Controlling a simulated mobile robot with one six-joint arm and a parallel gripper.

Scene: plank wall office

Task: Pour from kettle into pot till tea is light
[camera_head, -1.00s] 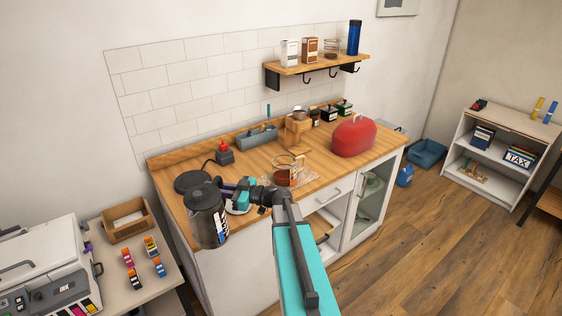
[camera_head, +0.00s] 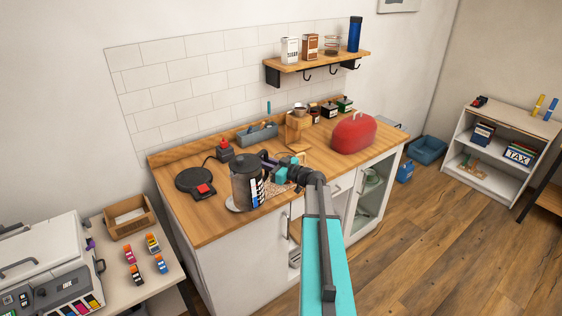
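The kettle (camera_head: 244,184) is dark with a clear band and a white label, and it looks upright. My gripper (camera_head: 271,165) is at the kettle's right side, where its handle is, and appears shut on the handle; the fingertips are small and partly covered. The kettle is in front of the counter's middle, above or at a white saucer (camera_head: 232,206); I cannot tell the gap. The glass pot with amber tea is hidden behind the kettle and my arm. The kettle's base (camera_head: 190,180) is bare at the counter's left.
A red bread bin (camera_head: 354,134) stands on the right of the wooden counter (camera_head: 207,225). A wooden stand (camera_head: 297,127), a grey caddy (camera_head: 256,135) and jars line the back. A shelf (camera_head: 320,62) hangs above. The counter's front left is clear.

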